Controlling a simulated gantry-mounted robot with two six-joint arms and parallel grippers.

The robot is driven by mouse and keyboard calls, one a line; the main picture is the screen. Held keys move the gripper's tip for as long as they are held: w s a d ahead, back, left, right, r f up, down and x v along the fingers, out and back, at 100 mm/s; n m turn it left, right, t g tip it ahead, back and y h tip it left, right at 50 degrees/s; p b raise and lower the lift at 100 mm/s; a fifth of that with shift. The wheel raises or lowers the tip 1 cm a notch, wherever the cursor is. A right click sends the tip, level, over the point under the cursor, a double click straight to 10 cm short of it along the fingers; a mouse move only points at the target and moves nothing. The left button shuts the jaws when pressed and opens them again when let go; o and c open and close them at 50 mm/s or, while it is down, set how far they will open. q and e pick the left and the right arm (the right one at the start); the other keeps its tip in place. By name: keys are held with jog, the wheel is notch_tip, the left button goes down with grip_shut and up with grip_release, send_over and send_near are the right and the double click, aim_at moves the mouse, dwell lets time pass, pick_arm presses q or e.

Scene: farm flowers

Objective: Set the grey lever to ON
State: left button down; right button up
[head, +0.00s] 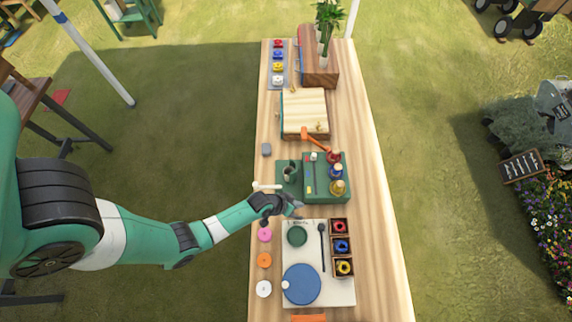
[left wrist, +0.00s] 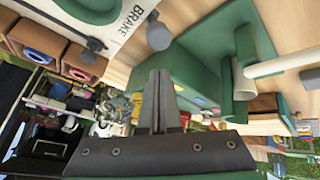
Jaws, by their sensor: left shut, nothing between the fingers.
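A white board (head: 328,294) lies on the long table and carries a dark grey lever-like bar (head: 323,248) running along it. The left wrist view shows the board's edge (left wrist: 113,34) with the word BRAKE and a round grey knob (left wrist: 158,36) beside it. I see no ON mark. My left gripper (head: 298,206) is just beyond the board's far edge, apart from the bar. Its fingers (left wrist: 160,82) are shut and empty in the left wrist view. A small grey block (head: 266,150) sits at the table's left edge; I cannot tell whether it is a lever. My right gripper is out of view.
A green case (head: 312,196) with small bottles stands beside my left gripper, with a pale rod (head: 267,186) at its left. A wooden box (head: 341,256) with coloured rings lines the board's right side. The table's right strip (head: 375,240) is clear.

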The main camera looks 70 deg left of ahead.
pick_arm(q)
jog(key=a+p+v, duration=0.1)
jog(key=p+v, duration=0.1)
jog(key=v, duration=0.7)
jog(key=shift+s+a, duration=0.2)
jog(key=shift+s, duration=0.25)
